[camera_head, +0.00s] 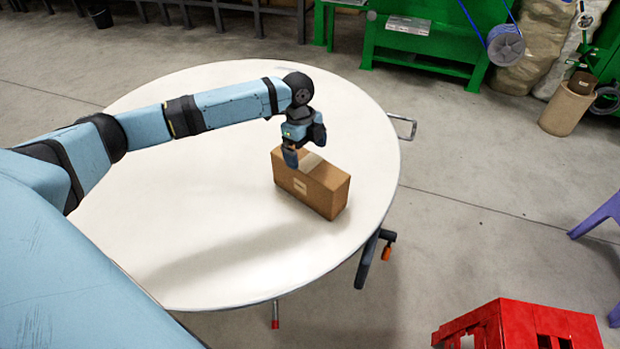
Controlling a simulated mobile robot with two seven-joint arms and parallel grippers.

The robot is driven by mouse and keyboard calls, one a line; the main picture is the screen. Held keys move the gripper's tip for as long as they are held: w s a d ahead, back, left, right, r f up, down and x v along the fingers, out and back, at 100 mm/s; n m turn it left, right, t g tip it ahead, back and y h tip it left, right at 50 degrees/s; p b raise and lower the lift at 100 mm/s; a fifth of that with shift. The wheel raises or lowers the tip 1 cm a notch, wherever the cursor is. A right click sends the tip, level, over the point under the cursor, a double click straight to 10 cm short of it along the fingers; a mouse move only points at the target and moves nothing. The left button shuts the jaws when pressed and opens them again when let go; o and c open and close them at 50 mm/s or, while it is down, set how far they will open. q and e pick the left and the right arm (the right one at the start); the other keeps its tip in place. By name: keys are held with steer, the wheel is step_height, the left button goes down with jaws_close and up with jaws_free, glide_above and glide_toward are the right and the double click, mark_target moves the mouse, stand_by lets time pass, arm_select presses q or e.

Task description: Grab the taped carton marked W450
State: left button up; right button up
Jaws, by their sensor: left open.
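A brown carton (325,187) stands on the right part of a round white table (200,240). A strip of tape runs over its top and a small pale label shows on its near side; the lettering is too small to read. My left gripper (296,160) is at the carton's left end, pointing down, with one finger in front of the near side. It is open. The far finger is mostly hidden, and I cannot tell whether either finger touches the carton. My right gripper is out of view.
The rest of the tabletop is bare. A metal handle (404,127) sticks out at the table's right edge. A red crate-like object (515,327) and a purple stool (600,215) stand on the floor to the right. Green machinery (425,45) stands behind.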

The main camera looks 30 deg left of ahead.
mark_target(310, 171)
arm_select(q)
steer(key=f, duration=0.5)
steer(key=d+f, duration=0.1)
steer(key=f, duration=0.2)
steer(key=shift+w, duration=0.25)
steer(key=shift+r, duration=0.1)
steer(key=c, duration=1.2)
